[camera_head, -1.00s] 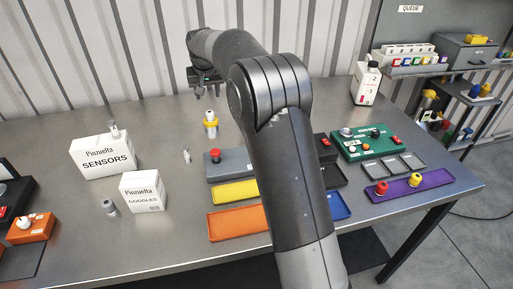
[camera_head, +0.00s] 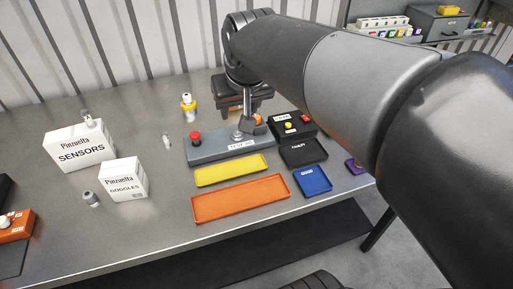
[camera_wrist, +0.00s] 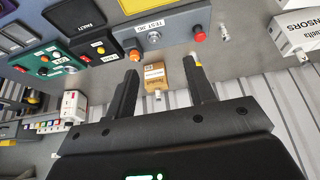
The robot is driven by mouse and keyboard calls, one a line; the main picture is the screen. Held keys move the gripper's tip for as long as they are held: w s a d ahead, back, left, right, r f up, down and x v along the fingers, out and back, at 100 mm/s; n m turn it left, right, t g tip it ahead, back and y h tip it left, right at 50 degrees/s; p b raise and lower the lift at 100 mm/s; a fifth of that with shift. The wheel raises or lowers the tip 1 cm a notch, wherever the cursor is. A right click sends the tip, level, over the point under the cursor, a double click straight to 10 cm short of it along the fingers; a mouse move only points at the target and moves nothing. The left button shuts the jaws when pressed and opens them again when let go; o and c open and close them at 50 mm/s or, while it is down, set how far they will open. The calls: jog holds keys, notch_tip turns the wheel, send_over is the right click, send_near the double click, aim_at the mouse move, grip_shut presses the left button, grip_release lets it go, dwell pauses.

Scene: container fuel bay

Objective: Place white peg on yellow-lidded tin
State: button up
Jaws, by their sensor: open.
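The yellow-lidded tin (camera_head: 188,112) stands upright on the table near the wall in the head view. A white peg (camera_head: 186,98) appears to stand upright on its lid. In the wrist view the yellow lid (camera_wrist: 195,63) shows beside one finger, which hides part of the tin. My gripper (camera_wrist: 163,80) is open with nothing between its fingers. In the head view its dark body is to the right of the tin, apart from it, and its fingertips are hard to make out.
A grey device with a red button (camera_head: 196,136) lies in front of my gripper, with a yellow tray (camera_head: 230,171) and orange tray (camera_head: 241,199) nearer. A small cardboard box (camera_wrist: 155,76) shows between my fingers' directions. White boxes (camera_head: 80,152) stand left.

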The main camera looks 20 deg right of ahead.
jog(key=s+d+f, duration=0.1)
jog(key=s+f, duration=0.5)
jog(key=s, duration=0.7)
jog(key=shift+d+f, duration=0.15)
jog(key=shift+d, duration=0.05)
dwell(0.4)
